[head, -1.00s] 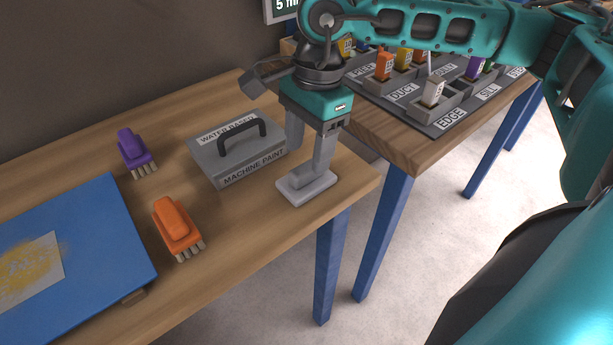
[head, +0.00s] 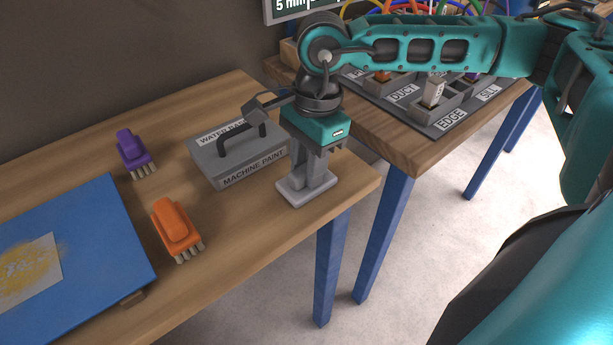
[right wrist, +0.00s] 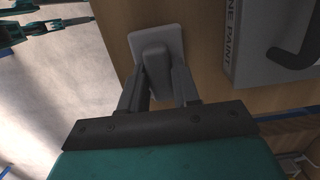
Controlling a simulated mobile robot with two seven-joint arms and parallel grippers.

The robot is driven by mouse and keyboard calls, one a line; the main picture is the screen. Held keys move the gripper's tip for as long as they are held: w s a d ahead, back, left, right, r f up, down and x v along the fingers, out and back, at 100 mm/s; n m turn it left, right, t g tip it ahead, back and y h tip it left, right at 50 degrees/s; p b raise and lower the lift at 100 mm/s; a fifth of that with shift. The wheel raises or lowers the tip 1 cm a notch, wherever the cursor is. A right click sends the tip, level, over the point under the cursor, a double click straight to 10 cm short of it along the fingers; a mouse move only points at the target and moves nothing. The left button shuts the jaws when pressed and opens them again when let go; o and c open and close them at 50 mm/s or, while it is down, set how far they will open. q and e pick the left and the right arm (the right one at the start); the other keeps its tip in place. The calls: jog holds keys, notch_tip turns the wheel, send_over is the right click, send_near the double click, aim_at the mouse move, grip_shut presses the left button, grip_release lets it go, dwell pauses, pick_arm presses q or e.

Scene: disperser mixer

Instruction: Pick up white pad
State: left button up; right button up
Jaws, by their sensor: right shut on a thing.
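The white pad (head: 293,191) is a pale grey-white flat plate with a raised grip on top. It lies at the right front edge of the wooden table. My right gripper (head: 313,180) points down over it, with its fingers closed on the raised grip. In the right wrist view the pad (right wrist: 168,38) shows beyond the fingertips, and its grip (right wrist: 155,62) sits between the two fingers of the right gripper (right wrist: 158,75). The pad looks flat on the table. My left gripper is not in view.
A grey machine paint box (head: 245,165) with a black handle stands just left of the pad. An orange brush (head: 174,225) and a purple brush (head: 131,148) lie farther left, beside a blue board (head: 100,235). A second table (head: 425,150) with labelled holders stands at the right.

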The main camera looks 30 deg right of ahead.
grip_shut()
jog(key=shift+r, duration=0.15)
notch_tip(320, 180, up, 20)
jog(key=p, duration=0.2)
